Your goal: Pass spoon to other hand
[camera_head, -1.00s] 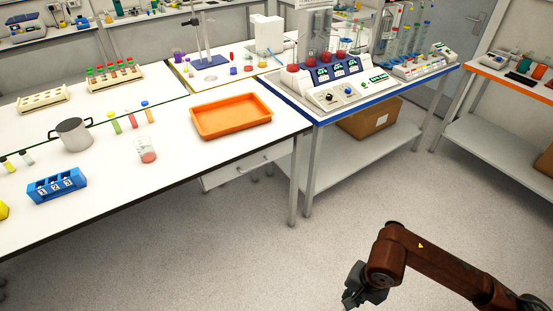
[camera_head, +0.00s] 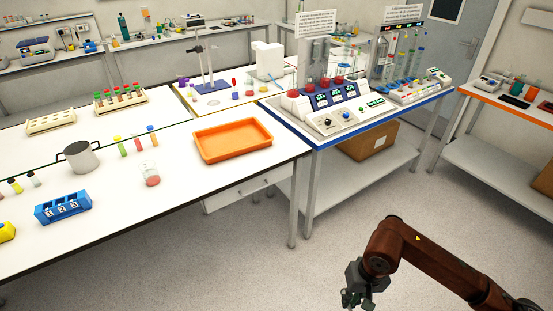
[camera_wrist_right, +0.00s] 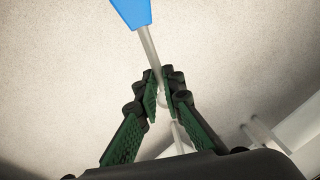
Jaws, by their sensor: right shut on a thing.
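My right gripper (camera_head: 354,298) hangs over the open floor at the lower right of the head view, in front of the benches. In the right wrist view, its dark green fingers (camera_wrist_right: 163,92) are shut on the thin grey shaft of the spoon. The spoon's blue handle (camera_wrist_right: 133,12) points up and away, cut off by the top edge of that view. The spoon's far end is partly hidden between the fingers. The spoon cannot be made out in the head view. My left gripper is not in view.
A white bench holds an orange tray (camera_head: 234,157), a metal pot (camera_head: 82,159), a beaker (camera_head: 151,180) and a blue numbered rack (camera_head: 62,211). A blue-edged bench with a control panel (camera_head: 345,118) stands beyond. The floor around my right gripper is clear.

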